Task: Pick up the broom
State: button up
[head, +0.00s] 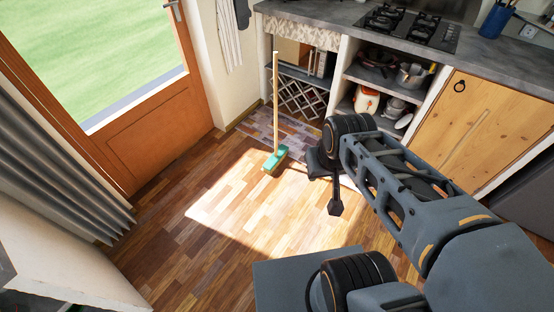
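The broom (276,110) has a long pale wooden handle and a green head. It stands upright on the floor, its green head (275,160) on the sunlit wood near the brick-patterned floor patch, its handle in front of the counter. My gripper (335,207) hangs to the right of the broom head and nearer to me, apart from it. It is small and dark here, and I cannot tell whether its fingers are open or shut. I see nothing held in it.
A grey counter (350,32) with a gas hob (410,24) runs along the back. Open shelves hold pots (412,74), and a wooden cabinet door (485,120) is at right. A wooden glazed door (160,120) and grey curtain (60,150) stand left. The floor around the broom is clear.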

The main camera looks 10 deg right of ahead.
aim_at(279, 154)
jog(key=z, duration=0.2)
jog(key=k, duration=0.35)
jog(key=u, duration=1.35)
jog(key=i, duration=2.3)
jog(key=z, duration=1.05)
jog(key=i, duration=0.7)
jog(key=z, duration=0.7)
